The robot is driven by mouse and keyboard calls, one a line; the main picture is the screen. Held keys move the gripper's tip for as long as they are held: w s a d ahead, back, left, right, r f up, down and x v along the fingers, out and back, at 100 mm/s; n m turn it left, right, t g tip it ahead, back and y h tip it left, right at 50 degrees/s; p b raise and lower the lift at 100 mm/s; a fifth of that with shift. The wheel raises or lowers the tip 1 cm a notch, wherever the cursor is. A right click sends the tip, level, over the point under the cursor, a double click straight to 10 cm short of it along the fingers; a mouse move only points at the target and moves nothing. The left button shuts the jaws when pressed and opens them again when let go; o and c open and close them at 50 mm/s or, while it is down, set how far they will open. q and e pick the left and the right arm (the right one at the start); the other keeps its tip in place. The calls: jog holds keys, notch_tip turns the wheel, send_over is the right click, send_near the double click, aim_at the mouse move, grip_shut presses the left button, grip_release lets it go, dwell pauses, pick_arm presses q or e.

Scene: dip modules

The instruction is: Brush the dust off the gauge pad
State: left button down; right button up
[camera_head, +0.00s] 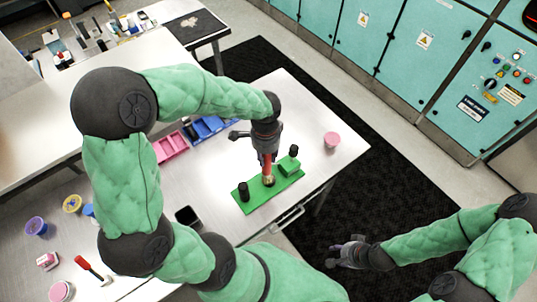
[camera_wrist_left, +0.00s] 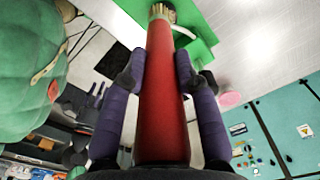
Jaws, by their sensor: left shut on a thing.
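My left gripper (camera_head: 267,152) is shut on a red brush (camera_head: 268,168), and the red handle (camera_wrist_left: 163,105) sits between its two purple fingers in the left wrist view. The brush points down at the middle of a green fixture plate (camera_head: 248,203), its pale tip (camera_wrist_left: 159,10) low over a small round spot there. The gauge pad is mostly hidden by the brush tip; I cannot tell touching from apart, or see dust. Black knobs (camera_head: 243,190) and a green block (camera_head: 288,166) stand on the plate. My right gripper (camera_head: 345,253) is off the table, over the dark mat, too small to read.
A pink round container (camera_head: 331,140) stands to the right of the plate. Pink bins (camera_head: 170,147) and blue bins (camera_head: 208,128) lie to the left behind my arm. A black device (camera_head: 188,216) lies nearer the front. Bare table lies around the plate.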

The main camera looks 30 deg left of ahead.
pick_arm(q)
jog(key=shift+s+d, duration=0.2)
jog(key=shift+d, duration=0.1)
dwell(1.4)
jog(key=shift+a, duration=0.1)
jog(key=shift+w, duration=0.1)
jog(key=w, duration=0.3)
jog(key=shift+d, duration=0.4)
jog(key=shift+a, duration=0.1)
